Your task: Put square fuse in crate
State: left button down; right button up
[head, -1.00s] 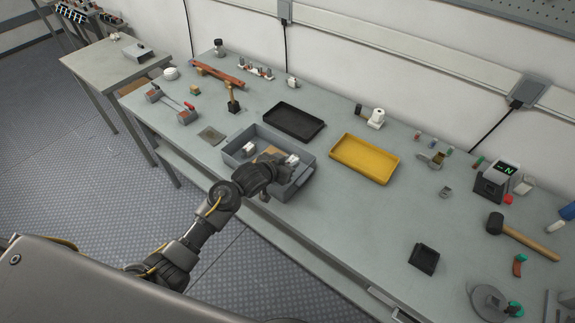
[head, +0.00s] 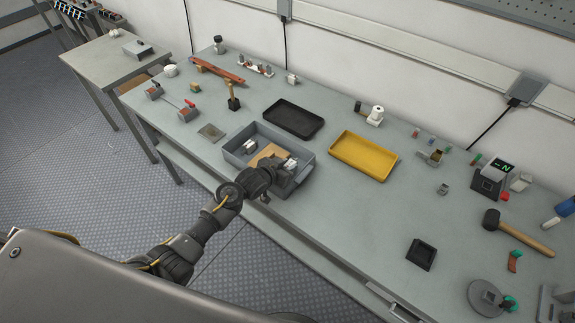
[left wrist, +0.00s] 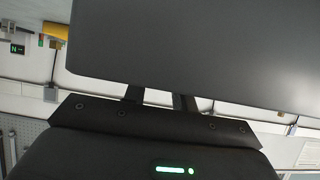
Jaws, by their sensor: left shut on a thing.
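The grey crate (head: 238,159) stands near the front edge of the bench. Inside it I see a white and grey block (head: 248,147) at the left and a tan piece (head: 268,153) in the middle. My left gripper (head: 284,168) is at the crate's right part, shut on a small white thing, which I take to be the square fuse (head: 290,164); the gripper hides much of it. In the left wrist view a large dark grey surface fills the upper right and the fingers are mostly hidden. My right gripper is not in view.
A black tray (head: 293,119) and a yellow tray (head: 363,157) lie behind the crate. A hammer (head: 520,233), a small black holder (head: 421,254) and a testing device (head: 488,181) are further right. The bench between the crate and the black holder is clear.

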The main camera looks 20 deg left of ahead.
pick_arm(q)
jog(key=shift+f, duration=0.5)
jog(key=c, duration=1.6)
grip_release()
jog(key=o, duration=0.5)
jog(key=shift+r, duration=0.3)
jog(key=shift+r+p, duration=0.35)
jog(key=shift+r, duration=0.2)
jog(key=shift+b+v, duration=0.75)
jog(key=shift+v, duration=5.2)
jog(key=shift+s+f, duration=0.1)
jog(key=shift+f, duration=0.1)
